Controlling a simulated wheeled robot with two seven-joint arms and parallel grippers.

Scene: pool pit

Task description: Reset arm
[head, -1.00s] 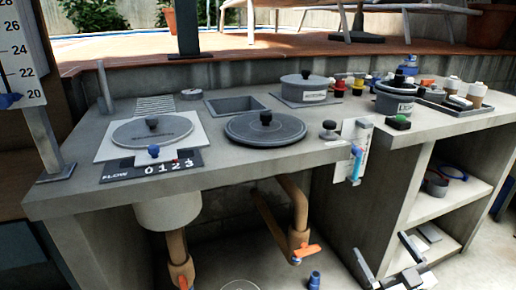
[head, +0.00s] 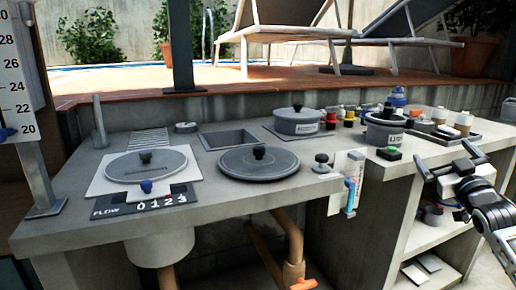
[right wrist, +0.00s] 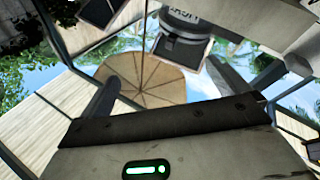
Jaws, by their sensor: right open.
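My right gripper (head: 449,162) is at the right side of the head view, in front of the right end of the grey counter (head: 75,232). Its two fingers are spread and nothing is between them. My right arm comes in from the lower right edge. In the right wrist view, the two dark fingers stand apart, with a tan round canopy (right wrist: 145,78) and sky behind them. My left gripper is not in view.
The counter carries a dark round lid (head: 262,163), a lid on a white plate (head: 102,188), a grey pot (head: 296,125) and a darker pot (head: 384,132). Below the right end are open shelves (head: 428,236). A scale board (head: 14,85) stands at left.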

